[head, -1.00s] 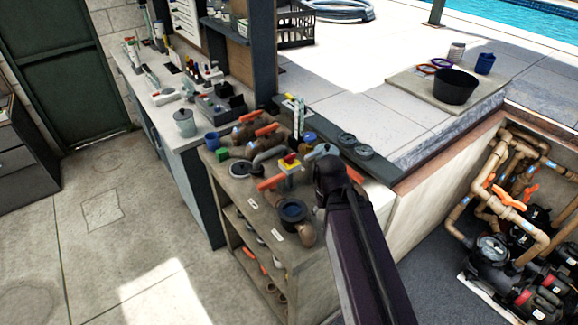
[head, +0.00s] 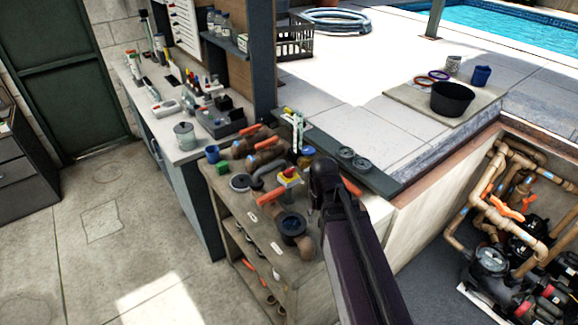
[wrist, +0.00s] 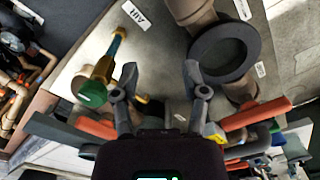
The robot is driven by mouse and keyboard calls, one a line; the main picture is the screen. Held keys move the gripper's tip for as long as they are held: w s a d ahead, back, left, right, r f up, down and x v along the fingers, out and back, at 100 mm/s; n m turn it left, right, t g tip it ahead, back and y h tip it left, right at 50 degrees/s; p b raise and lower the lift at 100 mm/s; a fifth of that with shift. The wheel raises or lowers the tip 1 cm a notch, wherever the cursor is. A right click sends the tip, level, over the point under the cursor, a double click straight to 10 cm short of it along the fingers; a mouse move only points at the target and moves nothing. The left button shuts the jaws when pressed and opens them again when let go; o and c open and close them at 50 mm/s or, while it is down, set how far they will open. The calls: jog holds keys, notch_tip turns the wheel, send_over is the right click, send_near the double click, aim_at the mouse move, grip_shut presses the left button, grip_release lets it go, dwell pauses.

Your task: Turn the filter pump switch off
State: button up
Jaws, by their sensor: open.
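A small grey box with a red knob on a yellow plate (head: 288,174) stands among pipe fittings on the workbench; it looks like the switch, but I cannot read any label on it. My gripper (head: 322,178) is just right of it in the head view, over the bench, partly hidden by its own dark housing. In the wrist view my gripper (wrist: 160,88) has its two fingers spread, with bare bench top between them. A small yellow piece (wrist: 214,132) shows beside the right finger; I cannot tell whether it belongs to the switch. The knob's setting is too small to read.
A black ring fitting (wrist: 225,50) and a brass piece with a green end (wrist: 95,88) lie near the fingers. Orange valve handles (head: 270,143) crowd the bench. The pump pit (head: 500,230) is at right; open floor (head: 110,220) is at left.

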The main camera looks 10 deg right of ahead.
aim_at(289, 169)
jog(key=w+a+r+m+p, duration=0.3)
jog(key=w+r+m+p, duration=0.2)
jog(key=w, duration=0.6)
jog(key=w+a+r+m+p, duration=0.3)
jog(key=w+r+m+p, duration=0.2)
jog(key=w+r+p, duration=0.3)
jog(key=w+r, duration=0.1)
jog(key=w, duration=0.2)
jog(key=shift+a+r+m+p, duration=0.3)
jog(key=shift+r+p, duration=0.05)
jog(key=shift+r, duration=0.05)
jog(key=shift+f, duration=0.2)
notch_tip(289, 169, down, 13)
jog(key=b, duration=1.3)
jog(key=shift+f+b, duration=0.2)
jog(key=shift+b, duration=0.2)
grip_shut()
